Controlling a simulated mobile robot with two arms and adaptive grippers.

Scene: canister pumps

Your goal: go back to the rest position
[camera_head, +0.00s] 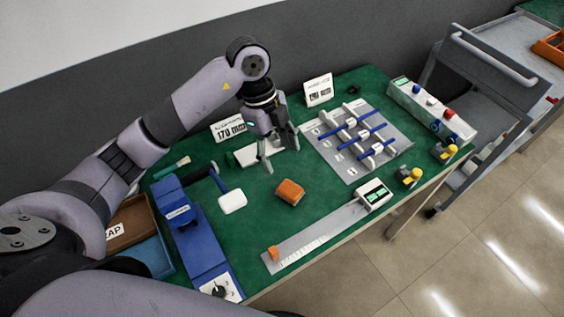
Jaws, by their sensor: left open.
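My left arm comes in from the left, and its gripper (278,150) hangs over the back middle of the green table (330,205). The fingers point down and stand apart, with nothing seen between them. A white block or plate (247,154) lies behind and beside the fingers, partly hidden by them. I cannot tell whether the fingers touch it. My right gripper is not in view; a grey arm link of mine shows at the bottom left.
A sign reading 170 mm (229,130) stands by the gripper. A blue device (190,235), white block (232,202), orange block (290,191), measuring rail (318,236), grey rack with blue rods (355,138) and button box (430,110) occupy the table. A grey cart (480,85) stands right.

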